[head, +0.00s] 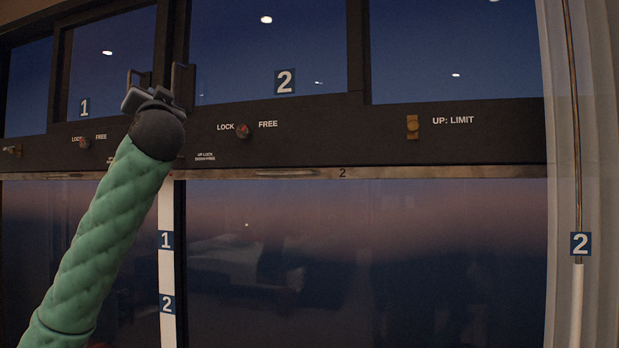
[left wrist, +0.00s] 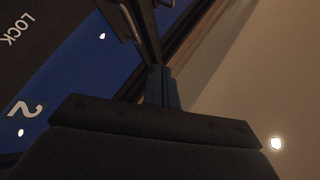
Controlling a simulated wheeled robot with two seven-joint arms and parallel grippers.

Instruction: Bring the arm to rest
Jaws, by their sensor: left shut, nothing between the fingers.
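My left arm (head: 105,235), in a green quilted sleeve, reaches up from the lower left in the head view. Its dark wrist and left gripper (head: 147,97) are raised in front of the dark window frame, between the panes marked 1 and 2. In the left wrist view the left gripper's fingers (left wrist: 161,88) are together, with nothing between them. They point up toward the frame and its dark handle (left wrist: 126,20); I cannot tell the exact gap. My right gripper is in neither view.
A dark panel carries a LOCK/FREE knob (head: 243,130) and a brass UP: LIMIT latch (head: 413,127). Below it runs a metal rail (head: 400,171) above large dark glass (head: 365,265). A vertical rod (head: 573,120) stands at the right.

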